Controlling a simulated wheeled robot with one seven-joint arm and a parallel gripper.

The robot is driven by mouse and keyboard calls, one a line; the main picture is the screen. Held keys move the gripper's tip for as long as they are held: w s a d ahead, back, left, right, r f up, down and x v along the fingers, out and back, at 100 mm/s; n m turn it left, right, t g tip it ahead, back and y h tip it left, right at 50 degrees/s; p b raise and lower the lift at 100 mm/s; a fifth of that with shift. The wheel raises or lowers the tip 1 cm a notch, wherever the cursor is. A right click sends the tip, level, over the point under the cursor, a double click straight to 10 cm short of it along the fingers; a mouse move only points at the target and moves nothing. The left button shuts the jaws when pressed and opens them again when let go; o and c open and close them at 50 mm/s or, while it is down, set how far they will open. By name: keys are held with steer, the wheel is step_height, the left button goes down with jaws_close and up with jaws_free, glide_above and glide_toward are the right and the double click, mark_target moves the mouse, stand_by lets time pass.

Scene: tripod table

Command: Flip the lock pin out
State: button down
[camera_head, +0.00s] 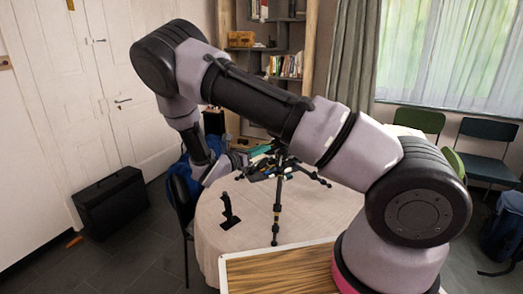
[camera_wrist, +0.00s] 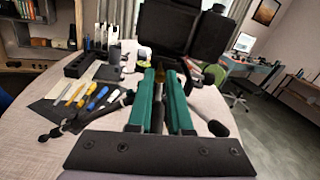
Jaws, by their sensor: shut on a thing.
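A black tripod (camera_head: 276,205) stands upright on the round table (camera_head: 320,215), its dark arms spreading out at the top. My gripper (camera_head: 264,152) reaches in from the left at the tripod's top, its green fingers among the dark parts there.
A black stand (camera_head: 229,212) is left of the tripod. In the wrist view several colored-handled tools (camera_wrist: 80,97) and a black block (camera_wrist: 83,64) lie on the left side of the table. A wood-topped surface (camera_head: 280,270) lies in front.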

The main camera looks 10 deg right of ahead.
stand_by(0.7)
steer(key=shift+s+a, duration=0.25)
steer(key=shift+a, duration=0.2)
steer(key=c, duration=0.8)
jaws_free()
steer(key=v, duration=1.1)
